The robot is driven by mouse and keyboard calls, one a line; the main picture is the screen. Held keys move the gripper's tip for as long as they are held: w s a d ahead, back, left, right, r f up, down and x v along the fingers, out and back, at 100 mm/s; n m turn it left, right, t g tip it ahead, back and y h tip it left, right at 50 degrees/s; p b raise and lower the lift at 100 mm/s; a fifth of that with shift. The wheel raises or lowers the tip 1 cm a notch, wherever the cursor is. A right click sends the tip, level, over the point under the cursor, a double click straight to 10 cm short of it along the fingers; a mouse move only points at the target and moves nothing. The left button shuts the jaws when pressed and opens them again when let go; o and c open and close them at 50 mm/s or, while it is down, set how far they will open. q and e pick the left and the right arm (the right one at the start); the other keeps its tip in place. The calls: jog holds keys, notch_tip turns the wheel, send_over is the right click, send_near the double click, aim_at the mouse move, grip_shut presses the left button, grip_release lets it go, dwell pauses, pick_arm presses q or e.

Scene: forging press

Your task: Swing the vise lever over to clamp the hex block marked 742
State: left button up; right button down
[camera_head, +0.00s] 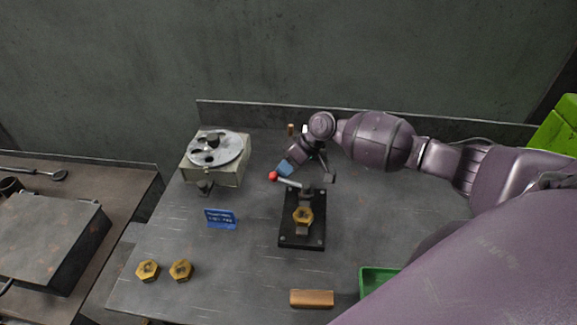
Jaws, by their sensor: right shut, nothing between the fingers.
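The vise (287,239) has a black base and stands near the middle of the table. A brass hex block (303,217) sits in it; its marking is too small to read. The vise lever (289,182) ends in a red ball (273,176) and points to the left. My right gripper (285,167) is shut and empty, just above and beside the red ball; I cannot tell whether it touches it. My left gripper is not in view.
Two brass hex pieces (148,270) lie at the front left. A blue sign (221,218) stands left of the vise. A machine with a round disc (216,150) is at the back left. A wooden block (311,298) and a green bin (374,279) are in front.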

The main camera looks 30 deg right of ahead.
jog(key=shift+s+a+f+n+g+b, duration=0.1)
jog(key=shift+a+n+g+b, duration=0.3)
jog(key=shift+n, duration=0.15)
jog(key=shift+s+a+f+n+g+b, duration=0.1)
jog(key=shift+a+n+g+b, duration=0.25)
jog(key=shift+n, duration=0.2)
jog(key=shift+s+a+n+g+b, duration=0.3)
jog(key=shift+a+n+g+b, duration=0.15)
jog(key=shift+a+n+g, duration=0.35)
jog(key=shift+s+a+r+n+g+b, duration=0.15)
jog(key=shift+s+n+g, duration=0.1)
jog(key=shift+n, duration=0.25)
jog(key=shift+s+a+f+n+g+b, duration=0.1)
jog(key=shift+a+n+g+b, duration=0.1)
jog(key=shift+n, duration=0.3)
jog(key=shift+s+a+r+n+g, duration=0.1)
jog(key=shift+s+a+n+g, duration=0.45)
jog(key=shift+n, duration=0.35)
jog(key=shift+s+a+r+n+g+h, duration=0.1)
jog(key=shift+s+a+n+g+h, duration=0.2)
jog(key=shift+s+n+g, duration=0.5)
jog(key=shift+w+n, duration=0.1)
jog(key=shift+n, duration=0.4)
jog(key=shift+s+a, duration=0.15)
jog(key=shift+s, duration=0.3)
